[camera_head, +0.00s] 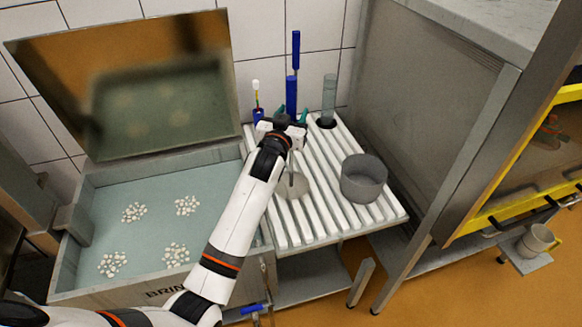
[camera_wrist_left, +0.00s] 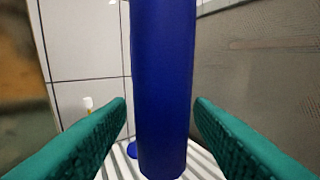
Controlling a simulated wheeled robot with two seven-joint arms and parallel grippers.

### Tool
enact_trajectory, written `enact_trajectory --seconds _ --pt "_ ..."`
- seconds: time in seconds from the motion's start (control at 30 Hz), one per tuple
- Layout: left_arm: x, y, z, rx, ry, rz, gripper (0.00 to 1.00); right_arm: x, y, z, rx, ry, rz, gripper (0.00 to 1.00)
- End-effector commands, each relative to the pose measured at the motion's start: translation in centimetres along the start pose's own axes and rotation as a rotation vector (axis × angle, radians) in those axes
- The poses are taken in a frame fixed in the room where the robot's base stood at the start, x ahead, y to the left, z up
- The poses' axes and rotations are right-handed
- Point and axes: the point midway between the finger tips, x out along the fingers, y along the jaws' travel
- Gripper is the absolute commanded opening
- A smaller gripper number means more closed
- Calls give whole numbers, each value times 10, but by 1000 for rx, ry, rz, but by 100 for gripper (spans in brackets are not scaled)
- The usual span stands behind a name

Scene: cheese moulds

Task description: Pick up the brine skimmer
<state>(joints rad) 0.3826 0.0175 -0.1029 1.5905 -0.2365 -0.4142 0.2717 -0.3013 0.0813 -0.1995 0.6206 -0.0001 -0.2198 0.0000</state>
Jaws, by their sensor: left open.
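A thick blue upright handle (camera_head: 291,97), which I take to be the brine skimmer's, stands at the back of the white slatted rack near the tiled wall. A taller blue grip (camera_head: 296,50) shows above it; I cannot tell if they are one tool. My left gripper (camera_head: 290,115) is open, with teal fingers on either side of the handle. In the left wrist view the blue handle (camera_wrist_left: 165,85) fills the middle between the fingers, with gaps on both sides. Its lower end shows near the bottom edge. My right gripper is not in view.
A grey pot (camera_head: 363,178) stands on the slatted rack (camera_head: 340,220). A clear tube (camera_head: 328,98) and a small brush (camera_head: 256,98) stand near the handle. A pale round piece (camera_head: 298,187) lies partly behind my arm. A brine tank (camera_head: 110,195) is left, a steel cabinet (camera_head: 435,110) right.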

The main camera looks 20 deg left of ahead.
Motion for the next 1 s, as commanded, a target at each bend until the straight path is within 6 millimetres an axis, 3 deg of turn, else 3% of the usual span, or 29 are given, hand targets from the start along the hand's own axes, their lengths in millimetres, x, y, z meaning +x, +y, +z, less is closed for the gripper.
enact_trajectory --seconds 0.1,0.37,0.67,1.0 --pt "10 0 0 0 0 0 48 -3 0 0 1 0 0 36" --pt "12 0 -1 0 0 -1 48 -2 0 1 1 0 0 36" --pt "12 -1 -1 0 0 -1 0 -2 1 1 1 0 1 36" --pt "12 -1 1 -1 -4 -1 0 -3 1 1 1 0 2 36"
